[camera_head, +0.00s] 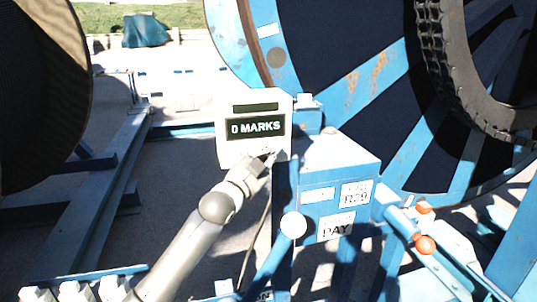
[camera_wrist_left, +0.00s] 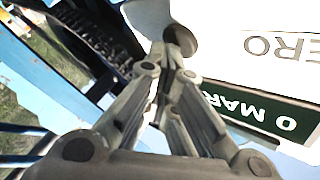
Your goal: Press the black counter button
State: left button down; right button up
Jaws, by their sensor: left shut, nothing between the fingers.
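The white counter box (camera_head: 226,152) stands in the middle of the head view, with a dark display reading "0 MARKS". My left gripper (camera_head: 270,158) is shut and empty at the lower right part of its front face. In the left wrist view the box's white face (camera_wrist_left: 265,70) is at the right, upside down, with part of the word "ZERO". A dark rounded thing (camera_wrist_left: 182,38), which looks like the black button, is right at the fingertips (camera_wrist_left: 172,60). I cannot tell if they touch it. In the head view the gripper hides the button. My right gripper is out of view.
A blue box (camera_head: 340,170) with labels "R29" and "PAY" stands right of my left gripper. Near it are a white ball knob (camera_head: 293,225) and an orange knob (camera_head: 425,245) on levers. A large blue reel (camera_head: 350,85) with a tyre (camera_head: 440,80) stands behind.

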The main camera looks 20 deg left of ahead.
pick_arm(q)
jog(key=shift+s+d+p, duration=0.35)
jog(key=shift+s+d, duration=0.2)
jog(key=shift+s, duration=0.3)
jog(key=shift+f, duration=0.1)
jog(key=s+d, duration=0.1)
jog(key=s, duration=0.1)
jog(key=s+d+p, duration=0.1)
jog(key=s, duration=0.1)
jog(key=shift+d, duration=0.4)
jog(key=shift+s, duration=0.1)
dwell(0.5)
